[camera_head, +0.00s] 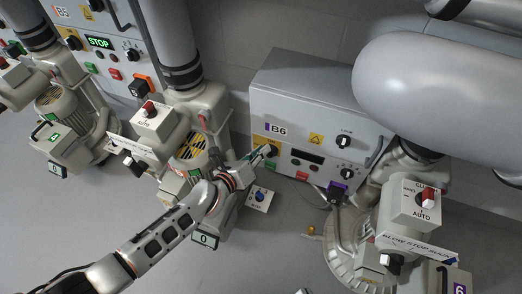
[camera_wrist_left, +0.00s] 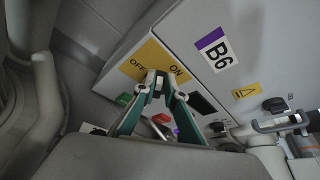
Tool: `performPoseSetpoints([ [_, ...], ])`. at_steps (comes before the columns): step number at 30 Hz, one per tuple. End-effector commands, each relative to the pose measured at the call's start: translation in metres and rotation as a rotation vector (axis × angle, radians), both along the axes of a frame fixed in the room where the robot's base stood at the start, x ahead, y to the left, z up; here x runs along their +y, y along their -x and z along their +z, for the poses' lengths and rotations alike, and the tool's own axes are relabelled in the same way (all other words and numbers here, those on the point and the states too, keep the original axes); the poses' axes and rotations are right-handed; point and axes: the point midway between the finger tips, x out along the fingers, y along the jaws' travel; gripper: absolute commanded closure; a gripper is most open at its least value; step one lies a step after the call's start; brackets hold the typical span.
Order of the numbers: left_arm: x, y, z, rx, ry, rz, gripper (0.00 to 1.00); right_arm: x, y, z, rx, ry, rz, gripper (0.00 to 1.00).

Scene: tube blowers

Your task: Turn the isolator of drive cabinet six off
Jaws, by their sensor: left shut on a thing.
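The grey drive cabinet (camera_head: 310,105) labelled B6 stands right of centre in the head view; its front also fills the upper right of the left wrist view (camera_wrist_left: 215,30). Its isolator sits on a yellow plate (camera_head: 262,142) at the left of the front. In the wrist view this plate (camera_wrist_left: 150,56) reads OFF on the left and ON on the right. My left gripper (camera_head: 265,153) is at the plate; in the wrist view its fingertips (camera_wrist_left: 159,84) are shut on the isolator handle. The fingers mostly hide the handle, so its angle is unclear. My right gripper is not in view.
Black knobs (camera_head: 344,142) and a purple-plated switch (camera_head: 337,190) are farther right. A blower unit (camera_head: 190,150) stands close left of the cabinet, another (camera_head: 405,215) at right. Some floor (camera_head: 270,245) between is clear.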

Motion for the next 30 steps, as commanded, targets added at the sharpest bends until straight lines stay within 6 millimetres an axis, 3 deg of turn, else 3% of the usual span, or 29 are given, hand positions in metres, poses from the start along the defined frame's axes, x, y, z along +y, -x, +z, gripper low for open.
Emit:
performPoseSetpoints([
  [6, -0.0028, -0.0049, 0.0062, -0.007, 0.004, 0.001, 1.0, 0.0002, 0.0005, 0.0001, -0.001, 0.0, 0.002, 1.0],
  [9, -0.003, -0.0048, 0.0064, -0.008, 0.004, 0.002, 0.68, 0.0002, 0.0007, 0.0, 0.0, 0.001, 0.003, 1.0],
  [11, -0.003, -0.0049, 0.0065, -0.009, 0.004, 0.001, 0.53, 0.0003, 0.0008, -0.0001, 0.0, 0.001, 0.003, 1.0],
  [12, -0.0027, -0.0046, 0.0063, -0.007, 0.003, 0.001, 0.51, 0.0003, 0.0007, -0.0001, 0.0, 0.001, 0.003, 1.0],
  [30, -0.0006, -0.0008, 0.0025, -0.003, 0.0, -0.001, 0.51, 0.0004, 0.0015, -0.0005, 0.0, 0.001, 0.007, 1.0],
])
